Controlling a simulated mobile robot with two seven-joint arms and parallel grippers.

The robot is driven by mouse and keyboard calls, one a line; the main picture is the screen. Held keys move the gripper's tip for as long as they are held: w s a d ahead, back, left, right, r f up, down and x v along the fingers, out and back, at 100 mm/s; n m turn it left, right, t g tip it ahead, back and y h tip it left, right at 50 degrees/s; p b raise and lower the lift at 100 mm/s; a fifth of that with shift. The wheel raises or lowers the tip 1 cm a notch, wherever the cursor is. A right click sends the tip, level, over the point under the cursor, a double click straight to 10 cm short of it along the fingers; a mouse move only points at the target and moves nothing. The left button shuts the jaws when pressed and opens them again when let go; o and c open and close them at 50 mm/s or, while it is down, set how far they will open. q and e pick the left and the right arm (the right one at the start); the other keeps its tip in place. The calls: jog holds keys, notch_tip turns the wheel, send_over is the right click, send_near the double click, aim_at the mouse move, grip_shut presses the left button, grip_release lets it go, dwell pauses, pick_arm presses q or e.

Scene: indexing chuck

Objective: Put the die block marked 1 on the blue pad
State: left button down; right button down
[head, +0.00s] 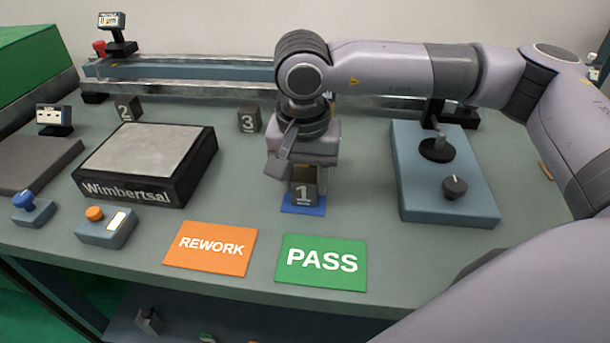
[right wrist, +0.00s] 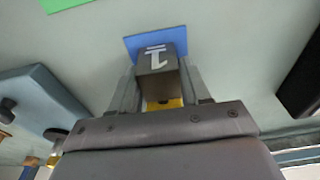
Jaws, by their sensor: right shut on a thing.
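The die block marked 1 (head: 304,193) is a dark grey cube with a white numeral. In the head view it is at the blue pad (head: 302,209), with the pad showing around its front and sides. My right gripper (head: 304,172) comes down from above and is shut on the block. In the right wrist view the block (right wrist: 158,62) sits between the two fingers, with the blue pad (right wrist: 135,41) right behind it. Whether the block touches the pad is hard to tell. My left gripper is out of view.
Die blocks 2 (head: 127,109) and 3 (head: 249,120) stand farther back. A Wimbertsal plate (head: 130,190) is left. Orange REWORK (head: 210,262) and green PASS (head: 320,272) cards lie in front. A blue fixture (head: 470,208) with a knob stands right.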

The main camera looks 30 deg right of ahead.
aim_at(304, 182)
jog(key=c, duration=0.5)
grip_release()
notch_tip(304, 182, up, 12)
jog(key=s, duration=0.1)
jog(key=shift+a, duration=0.45)
jog(key=shift+s, duration=0.1)
